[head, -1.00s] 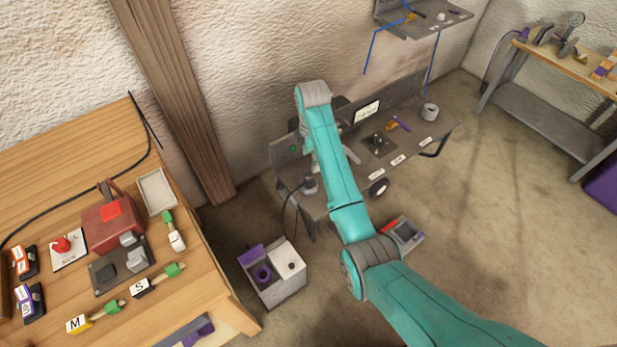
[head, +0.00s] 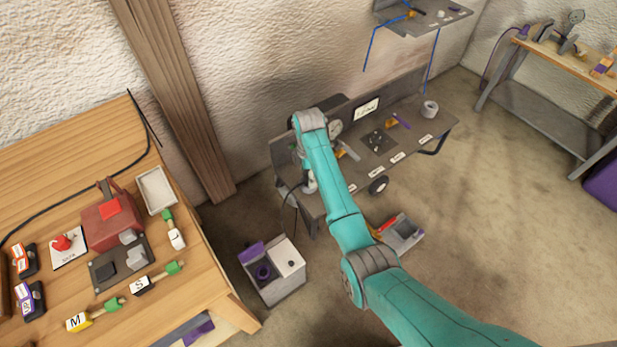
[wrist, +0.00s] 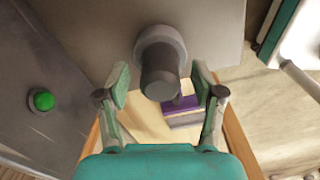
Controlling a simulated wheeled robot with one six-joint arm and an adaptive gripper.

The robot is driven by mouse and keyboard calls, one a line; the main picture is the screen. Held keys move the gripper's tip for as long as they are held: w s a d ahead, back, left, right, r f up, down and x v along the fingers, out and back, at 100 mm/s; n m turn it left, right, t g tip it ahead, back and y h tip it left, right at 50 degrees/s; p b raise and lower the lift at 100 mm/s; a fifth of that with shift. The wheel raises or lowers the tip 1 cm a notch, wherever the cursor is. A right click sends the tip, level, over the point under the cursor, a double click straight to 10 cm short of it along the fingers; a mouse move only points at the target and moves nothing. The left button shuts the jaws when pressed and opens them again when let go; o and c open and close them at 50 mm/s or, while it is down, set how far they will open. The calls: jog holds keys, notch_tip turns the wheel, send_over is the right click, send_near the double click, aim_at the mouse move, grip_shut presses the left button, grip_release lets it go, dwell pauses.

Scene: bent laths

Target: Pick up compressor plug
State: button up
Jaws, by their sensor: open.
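In the wrist view, a dark grey cylinder with a wider collar, which looks like the compressor plug (wrist: 160,75), sticks out from a flat grey surface. My gripper (wrist: 162,88) is open, with one finger on each side of the cylinder's free end. Gaps show between the cylinder and both fingers. In the head view, my arm hides most of the gripper and the plug at the left end of the grey bench (head: 408,168).
A green button (wrist: 42,101) sits on a dark panel left of my gripper in the wrist view. A black cable hangs at the bench's left end. A box with a purple part (head: 277,275) stands on the floor below. A wooden table (head: 215,290) is at left.

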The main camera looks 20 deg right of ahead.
jog(key=c, duration=1.2)
jog(key=shift+c, duration=0.2)
